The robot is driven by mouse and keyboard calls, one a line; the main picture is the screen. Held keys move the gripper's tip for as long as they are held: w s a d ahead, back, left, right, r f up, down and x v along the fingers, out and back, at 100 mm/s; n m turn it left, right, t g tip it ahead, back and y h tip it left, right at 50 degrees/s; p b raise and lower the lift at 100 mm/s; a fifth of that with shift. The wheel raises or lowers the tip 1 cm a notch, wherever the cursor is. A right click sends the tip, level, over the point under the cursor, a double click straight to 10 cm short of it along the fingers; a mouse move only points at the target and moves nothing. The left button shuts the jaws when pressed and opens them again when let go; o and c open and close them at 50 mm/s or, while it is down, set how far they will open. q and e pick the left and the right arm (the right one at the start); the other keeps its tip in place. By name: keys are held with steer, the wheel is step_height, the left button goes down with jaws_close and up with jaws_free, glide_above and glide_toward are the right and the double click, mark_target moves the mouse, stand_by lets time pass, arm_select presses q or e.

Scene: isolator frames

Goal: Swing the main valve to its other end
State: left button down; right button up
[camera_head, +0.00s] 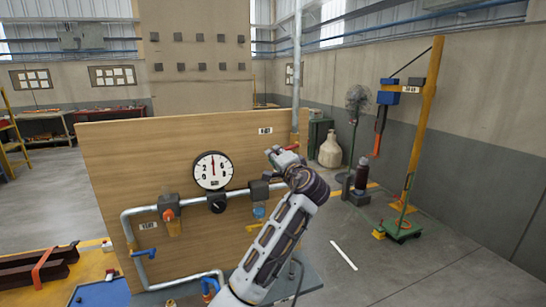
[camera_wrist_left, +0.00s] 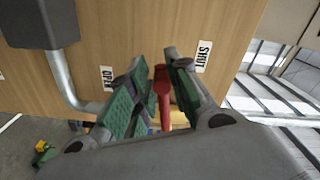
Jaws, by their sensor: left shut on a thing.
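The main valve's red lever shows between my finger pads in the left wrist view (camera_wrist_left: 163,88), and a bit of red shows beside the gripper in the head view (camera_head: 291,147). My left gripper (camera_head: 274,153) is shut on this lever, at the right side of the wooden panel (camera_head: 130,160). In the left wrist view, an OPEN label (camera_wrist_left: 107,79) is left of the fingers and a SHUT label (camera_wrist_left: 204,57) is right of them. The valve body is mostly hidden by my gripper and arm. My right gripper is not in view.
A round gauge (camera_head: 213,170) sits on the panel left of my arm, above a grey pipe (camera_head: 150,209) with a blue lever (camera_head: 145,253). A blue tray (camera_head: 100,294) and brown beams (camera_head: 35,267) lie at lower left. Floor right of the panel is mostly clear.

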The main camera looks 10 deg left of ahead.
arm_select(q)
steer(key=shift+s+a+r+m+p, duration=0.1)
steer(key=shift+r+m+p, duration=0.3)
steer(key=shift+r+m, duration=0.85)
steer(key=shift+r, duration=0.15)
steer(key=c, duration=1.7)
jaws_free()
steer(key=shift+o, duration=1.4)
steer(key=shift+f, duration=0.25)
steer(key=shift+s+d+f, duration=0.15)
steer(key=shift+s+d, duration=0.2)
steer(key=shift+d, duration=0.1)
steer(key=v, duration=1.1)
steer(key=shift+w, duration=0.1)
